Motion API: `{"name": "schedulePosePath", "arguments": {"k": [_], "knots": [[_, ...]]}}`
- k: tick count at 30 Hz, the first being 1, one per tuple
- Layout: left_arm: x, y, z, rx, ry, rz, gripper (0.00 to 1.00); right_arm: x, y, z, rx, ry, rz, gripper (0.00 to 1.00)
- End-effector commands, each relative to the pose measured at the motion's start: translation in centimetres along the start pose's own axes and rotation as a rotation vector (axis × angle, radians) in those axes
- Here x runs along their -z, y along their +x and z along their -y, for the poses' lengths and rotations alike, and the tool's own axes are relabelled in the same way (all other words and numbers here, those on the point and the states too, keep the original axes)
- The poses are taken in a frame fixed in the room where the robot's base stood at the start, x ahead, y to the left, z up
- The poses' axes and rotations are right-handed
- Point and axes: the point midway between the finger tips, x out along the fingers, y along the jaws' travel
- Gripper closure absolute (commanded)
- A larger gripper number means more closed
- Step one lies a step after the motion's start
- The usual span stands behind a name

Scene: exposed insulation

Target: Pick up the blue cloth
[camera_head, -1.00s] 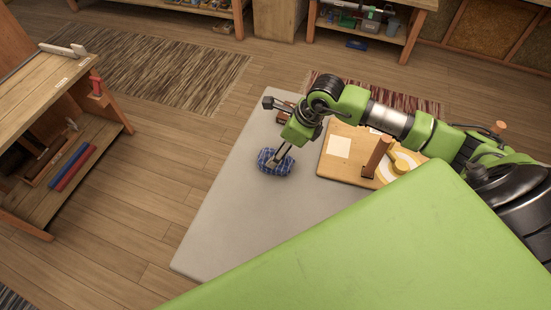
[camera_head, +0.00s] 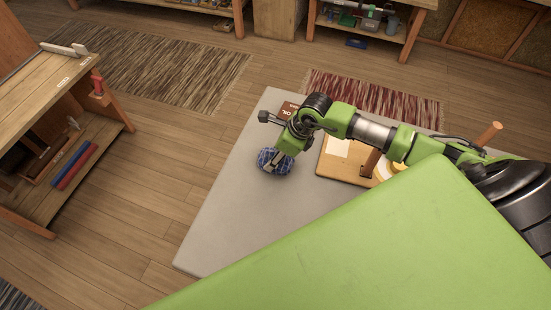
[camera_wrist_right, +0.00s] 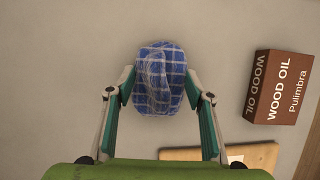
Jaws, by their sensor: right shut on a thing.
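The blue cloth (camera_head: 285,167) is a small bunched plaid bundle with white lines, on the grey tabletop (camera_head: 225,225). My right gripper (camera_head: 273,163) points down at it from above and partly hides it in the head view. In the right wrist view the cloth (camera_wrist_right: 158,75) sits between the two fingers of my right gripper (camera_wrist_right: 161,92), one on each side, and the gripper is shut on it. I cannot tell any gap between cloth and tabletop. My left gripper is not in view.
A brown wood oil box (camera_wrist_right: 280,88) stands right of the cloth in the wrist view. A wooden board (camera_head: 337,168) with an upright peg lies to the right in the head view. The tabletop left of and in front of the cloth is clear.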

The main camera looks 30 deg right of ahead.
Motion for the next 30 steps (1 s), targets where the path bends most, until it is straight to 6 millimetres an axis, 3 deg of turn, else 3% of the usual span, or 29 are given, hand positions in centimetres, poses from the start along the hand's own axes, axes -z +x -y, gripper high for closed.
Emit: {"name": "schedulePosePath", "arguments": {"k": [11,14,25,30], "knots": [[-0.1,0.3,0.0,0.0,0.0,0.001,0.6,-0.7,-1.6,0.1,0.002,-0.002,0.002,0.67],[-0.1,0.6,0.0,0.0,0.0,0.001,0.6,-1.2,-3.1,0.1,0.003,-0.003,0.001,0.67],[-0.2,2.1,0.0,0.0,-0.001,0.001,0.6,0.2,-9.7,-3.3,0.003,-0.006,-0.001,0.67],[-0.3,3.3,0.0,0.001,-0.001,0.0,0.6,2.1,-11.9,-5.5,0.002,-0.004,-0.005,0.67]]}}
